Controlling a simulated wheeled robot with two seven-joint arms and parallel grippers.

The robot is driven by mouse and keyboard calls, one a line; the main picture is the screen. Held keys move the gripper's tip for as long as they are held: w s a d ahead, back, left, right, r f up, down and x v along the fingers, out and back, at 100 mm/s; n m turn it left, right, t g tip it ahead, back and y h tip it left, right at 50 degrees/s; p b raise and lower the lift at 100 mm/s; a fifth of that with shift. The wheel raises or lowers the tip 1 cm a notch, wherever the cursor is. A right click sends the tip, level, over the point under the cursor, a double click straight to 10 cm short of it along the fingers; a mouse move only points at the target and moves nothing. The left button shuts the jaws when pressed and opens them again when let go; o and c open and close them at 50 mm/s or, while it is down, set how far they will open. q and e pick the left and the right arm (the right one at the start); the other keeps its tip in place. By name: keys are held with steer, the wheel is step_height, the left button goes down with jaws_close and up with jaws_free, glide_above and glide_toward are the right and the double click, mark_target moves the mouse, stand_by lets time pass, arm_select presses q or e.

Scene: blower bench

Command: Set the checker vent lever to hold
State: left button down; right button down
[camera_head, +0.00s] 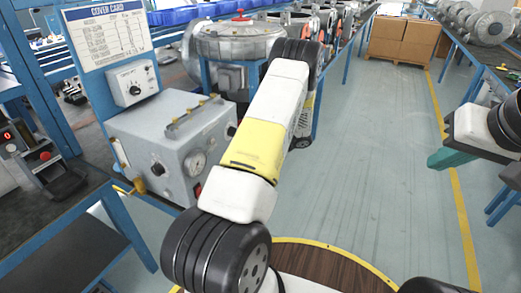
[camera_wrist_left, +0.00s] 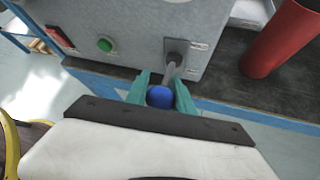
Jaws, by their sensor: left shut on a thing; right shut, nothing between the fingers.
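In the left wrist view, the vent lever (camera_wrist_left: 171,71) comes out of a dark mount on the checker's grey face and ends in a blue knob (camera_wrist_left: 159,97). My left gripper (camera_wrist_left: 160,94) is shut on the knob, a teal finger on each side. Two small labels beside the mount are too small to read. In the head view, a grey box (camera_head: 157,128) with a gauge appears to be the checker; I cannot make out the lever or my left gripper there. My right gripper (camera_head: 449,158) is shut and empty at the right, away from the box.
In the left wrist view, a green button (camera_wrist_left: 105,45) is left of the lever and a red cylinder (camera_wrist_left: 283,40) stands to the right. In the head view, a cover card (camera_head: 110,32) hangs above the box. The floor aisle (camera_head: 375,150) is clear.

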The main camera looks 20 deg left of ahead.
arm_select(q)
steer(key=shift+w+r+h, duration=0.1)
steer(key=shift+r+h, duration=0.35)
steer(key=shift+h, duration=0.55)
steer(key=c, duration=1.1)
jaws_free()
steer(key=v, duration=0.7)
steer(key=shift+d+r, duration=0.25)
steer(key=shift+r, duration=0.05)
steer(key=shift+r, duration=0.1)
